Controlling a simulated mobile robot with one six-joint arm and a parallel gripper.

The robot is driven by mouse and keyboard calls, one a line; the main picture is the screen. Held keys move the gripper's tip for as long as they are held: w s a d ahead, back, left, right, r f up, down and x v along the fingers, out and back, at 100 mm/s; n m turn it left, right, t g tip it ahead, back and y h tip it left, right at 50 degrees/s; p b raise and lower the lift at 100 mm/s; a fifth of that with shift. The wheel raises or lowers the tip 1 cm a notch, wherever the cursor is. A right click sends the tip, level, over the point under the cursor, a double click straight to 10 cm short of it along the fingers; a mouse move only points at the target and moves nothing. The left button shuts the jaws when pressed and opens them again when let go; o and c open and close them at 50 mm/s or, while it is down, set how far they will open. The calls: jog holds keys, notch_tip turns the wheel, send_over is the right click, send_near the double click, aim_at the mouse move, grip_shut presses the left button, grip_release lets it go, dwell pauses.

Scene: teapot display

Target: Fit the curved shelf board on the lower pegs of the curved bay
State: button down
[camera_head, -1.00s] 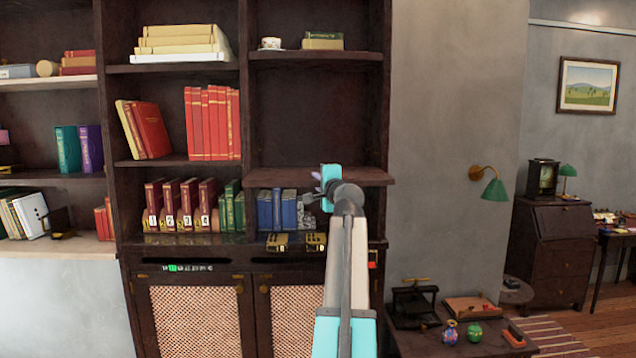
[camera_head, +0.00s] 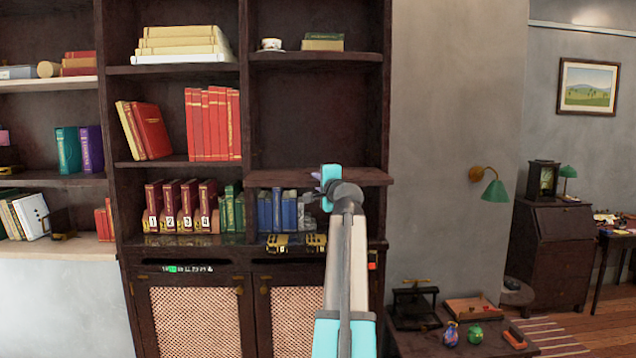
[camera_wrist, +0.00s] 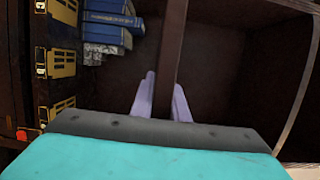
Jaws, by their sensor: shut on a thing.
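The dark brown shelf board (camera_head: 285,178) lies roughly level across the right bay of the bookcase, above a row of blue books. Its right end overlaps the bay's right upright in the head view. In the wrist view the board (camera_wrist: 172,45) runs edge-on away from the jaws. My gripper (camera_wrist: 163,100) is shut on the board's front edge, with a pale lavender finger on either side. In the head view my gripper (camera_head: 313,191) is partly hidden by my own wrist. The lower pegs are not visible, so I cannot tell whether the board touches them.
Blue books (camera_head: 277,210) stand close under the board; they also show in the wrist view (camera_wrist: 110,22). Brass-coloured fittings (camera_head: 278,243) are on the ledge below. A cup (camera_head: 271,44) and books (camera_head: 323,41) stand on the shelf above. The space between is clear.

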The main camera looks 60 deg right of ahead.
jog(key=shift+w+d+r+b, duration=0.1)
jog(key=shift+w+d+b, duration=0.25)
jog(key=shift+w+d, duration=1)
jog(key=shift+w+d+b, duration=0.35)
jog(key=shift+w+d, duration=0.45)
jog(key=shift+d, duration=0.95)
jog(key=shift+w+d+r+b, duration=0.1)
jog(key=shift+w+d+b, duration=0.25)
jog(key=shift+w+d, duration=1)
dwell(3.5)
